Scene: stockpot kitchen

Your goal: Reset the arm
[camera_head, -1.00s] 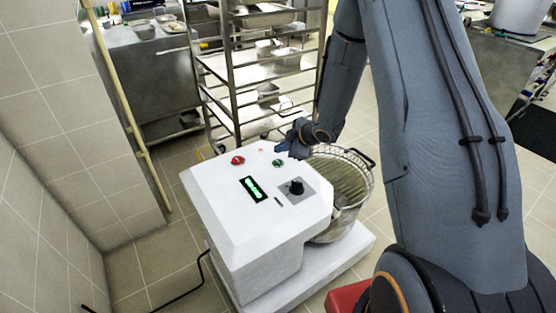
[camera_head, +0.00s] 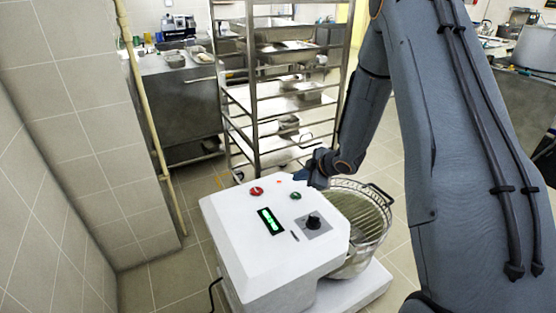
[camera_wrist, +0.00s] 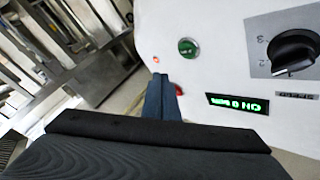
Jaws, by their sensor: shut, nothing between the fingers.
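My gripper (camera_head: 312,176) is at the top rear edge of a white mixer machine (camera_head: 265,245), beside its green button (camera_head: 295,196). In the wrist view my gripper's fingers (camera_wrist: 161,82) are together with nothing between them, pointing toward the white panel. The panel carries a red button (camera_head: 256,191), a lit green display (camera_head: 270,221) and a black knob (camera_head: 313,222). The wrist view also shows the green button (camera_wrist: 187,47), the knob (camera_wrist: 294,51) and the display (camera_wrist: 237,103). The red button is mostly hidden behind the fingers there. Whether the fingertips touch the machine cannot be told.
A steel bowl with a wire guard (camera_head: 362,222) is at the machine's right. A metal tray rack (camera_head: 255,110) stands behind, with a steel counter (camera_head: 180,100) to its left. A tiled wall (camera_head: 50,230) and a pale pipe (camera_head: 150,120) bound the left side. Tiled floor shows between.

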